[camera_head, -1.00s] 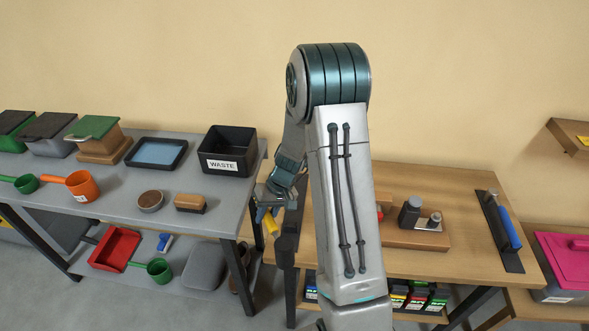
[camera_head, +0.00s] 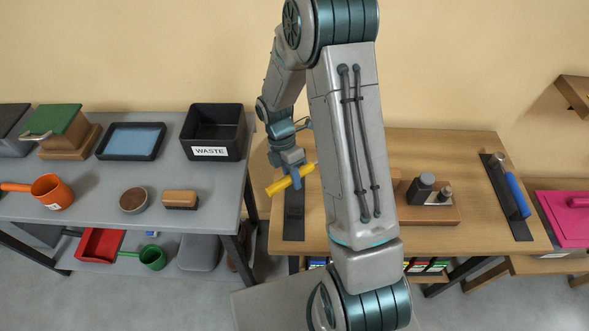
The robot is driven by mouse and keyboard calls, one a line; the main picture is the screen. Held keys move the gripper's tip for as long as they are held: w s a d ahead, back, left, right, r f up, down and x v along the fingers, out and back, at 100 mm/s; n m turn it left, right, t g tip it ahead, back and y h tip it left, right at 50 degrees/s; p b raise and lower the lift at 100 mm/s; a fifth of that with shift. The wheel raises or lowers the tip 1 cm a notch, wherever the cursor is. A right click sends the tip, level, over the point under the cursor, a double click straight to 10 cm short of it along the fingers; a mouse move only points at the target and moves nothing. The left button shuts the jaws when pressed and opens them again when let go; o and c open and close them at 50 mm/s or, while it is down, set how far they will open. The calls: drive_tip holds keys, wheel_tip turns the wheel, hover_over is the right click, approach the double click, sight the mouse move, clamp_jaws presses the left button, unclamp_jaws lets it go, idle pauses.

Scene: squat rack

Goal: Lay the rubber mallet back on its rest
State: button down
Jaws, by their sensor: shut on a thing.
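The rubber mallet shows as a yellow handle (camera_head: 277,187), lying slantwise across the picture. My gripper (camera_head: 296,180) is shut on this handle, over the left part of the wooden table. The mallet's head cannot be made out; my arm hides what lies to the right of the handle. A long dark strip (camera_head: 293,222), which looks like the rest, lies on the table's left side, below the handle in the picture. The handle appears to be above the strip, but the height of the gap cannot be told.
A wooden block with dark knobs (camera_head: 432,208) stands right of my arm. A blue-handled tool (camera_head: 517,195) lies on another dark strip (camera_head: 497,187) at the table's right. The black WASTE bin (camera_head: 214,131) stands on the grey table (camera_head: 95,210) at left.

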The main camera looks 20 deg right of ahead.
drive_tip(key=n, duration=0.2)
drive_tip(key=n+h, duration=0.1)
drive_tip(key=n, duration=0.1)
drive_tip(key=r+n+t+h, duration=0.1)
drive_tip(key=n, duration=0.1)
drive_tip(key=shift+d, duration=0.25)
drive_tip(key=n, duration=0.1)
drive_tip(key=n+t, duration=0.1)
drive_tip(key=n, duration=0.1)
drive_tip(key=n+h, duration=0.1)
drive_tip(key=shift+w+d+r, duration=0.2)
drive_tip(key=shift+w+r, duration=0.1)
drive_tip(key=shift+r+p, duration=0.1)
drive_tip(key=shift+p, duration=0.25)
drive_tip(key=shift+f+b, duration=2.05)
drive_tip(key=shift+f, duration=1.05)
drive_tip(key=shift+f+b, duration=0.35)
drive_tip(key=shift+f, duration=0.6)
drive_tip(key=c, duration=1.1)
unclamp_jaws()
drive_tip(key=shift+s, duration=0.1)
